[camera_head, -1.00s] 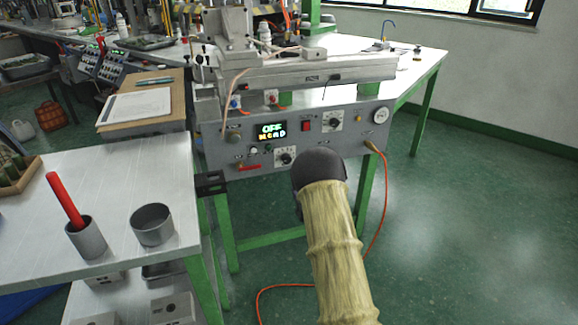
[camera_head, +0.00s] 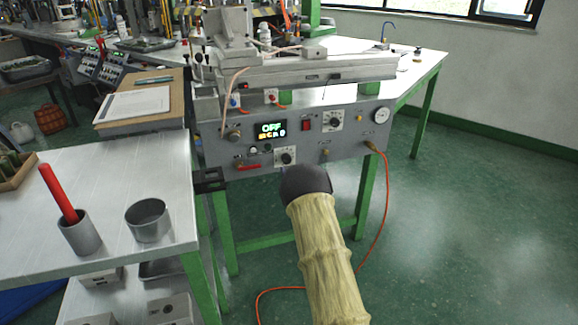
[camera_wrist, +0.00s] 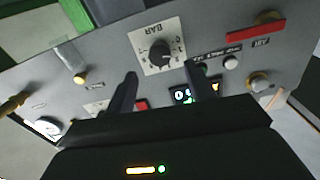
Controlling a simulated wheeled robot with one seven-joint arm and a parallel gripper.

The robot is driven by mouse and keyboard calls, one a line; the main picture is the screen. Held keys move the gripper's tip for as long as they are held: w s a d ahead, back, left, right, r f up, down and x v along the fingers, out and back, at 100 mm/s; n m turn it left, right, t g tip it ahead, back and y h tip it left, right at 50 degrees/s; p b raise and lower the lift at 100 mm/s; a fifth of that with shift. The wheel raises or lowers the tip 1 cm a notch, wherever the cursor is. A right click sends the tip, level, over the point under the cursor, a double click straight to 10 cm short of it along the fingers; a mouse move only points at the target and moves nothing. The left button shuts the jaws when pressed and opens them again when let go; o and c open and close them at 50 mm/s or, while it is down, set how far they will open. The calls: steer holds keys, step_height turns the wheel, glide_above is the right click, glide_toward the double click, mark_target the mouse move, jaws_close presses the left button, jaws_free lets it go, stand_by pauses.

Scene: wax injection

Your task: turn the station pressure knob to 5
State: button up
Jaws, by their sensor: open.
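The pressure knob is a dark round knob on a white square dial plate marked BAR, low on the front of the grey station panel. It shows in the head view (camera_head: 286,158) and large in the wrist view (camera_wrist: 160,54). I cannot read its exact setting. My gripper (camera_wrist: 162,86) is open and empty. In the wrist view its two dark fingers point toward the panel, with the knob beyond and between their tips, apart from them. In the head view my dark wrist is just below and right of the knob, and the fingers are hidden.
A red lever (camera_head: 248,167) lies left of the knob. A lit display (camera_head: 270,130) reads OFF on top. A second dial (camera_head: 333,121), a red switch (camera_head: 306,125) and a gauge (camera_head: 381,115) are to the right. An orange hose (camera_head: 387,190) hangs at the right.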

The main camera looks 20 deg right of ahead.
mark_target(288, 160)
steer(key=shift+w+b, duration=0.55)
steer(key=shift+w, duration=2.25)
steer(key=c, duration=1)
